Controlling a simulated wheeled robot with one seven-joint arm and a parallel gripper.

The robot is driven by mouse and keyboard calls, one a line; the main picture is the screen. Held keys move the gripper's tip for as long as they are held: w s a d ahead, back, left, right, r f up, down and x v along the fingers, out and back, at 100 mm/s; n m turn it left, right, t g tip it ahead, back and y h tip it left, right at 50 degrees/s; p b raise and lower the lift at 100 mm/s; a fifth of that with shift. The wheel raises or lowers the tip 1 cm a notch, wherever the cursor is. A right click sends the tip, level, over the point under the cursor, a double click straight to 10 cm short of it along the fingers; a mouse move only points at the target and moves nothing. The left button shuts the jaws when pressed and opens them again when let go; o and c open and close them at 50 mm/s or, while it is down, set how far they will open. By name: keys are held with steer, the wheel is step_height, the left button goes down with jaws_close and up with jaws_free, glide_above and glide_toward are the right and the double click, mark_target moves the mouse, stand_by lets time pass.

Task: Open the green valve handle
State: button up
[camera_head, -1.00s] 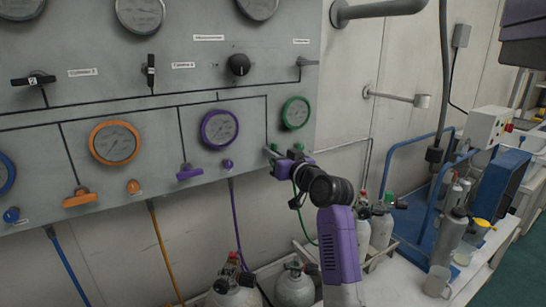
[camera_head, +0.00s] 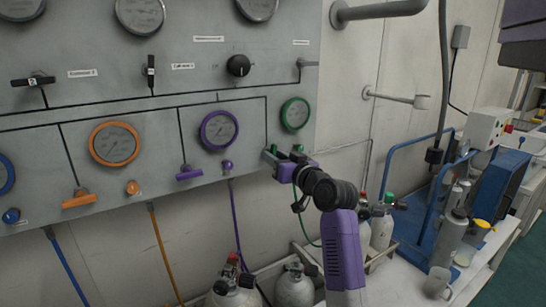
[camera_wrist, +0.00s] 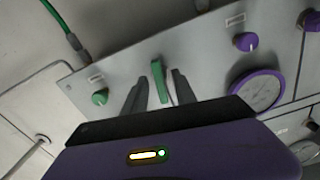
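The green valve handle (camera_wrist: 158,80) is a narrow upright bar on the grey panel in the wrist view. My gripper (camera_wrist: 160,86) is open, with one dark finger on each side of the handle. Gaps show between the handle and the fingers; I cannot tell how deep the handle sits between them. In the head view my gripper (camera_head: 281,158) is at the panel's lower right, below the green-rimmed gauge (camera_head: 295,114), and largely hides the handle. A small round green knob (camera_wrist: 100,97) lies left of the fingers in the wrist view and is apart from them.
A purple handle (camera_head: 190,173) and purple knob (camera_head: 228,165) lie left of my gripper on the panel. An orange handle (camera_head: 79,200) is farther left. Gas cylinders (camera_head: 294,286) stand below. A wall pipe (camera_head: 395,97) is to the right.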

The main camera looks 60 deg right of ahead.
steer(key=v, duration=0.6)
steer(key=shift+s, duration=0.3)
steer(key=shift+a, duration=0.15)
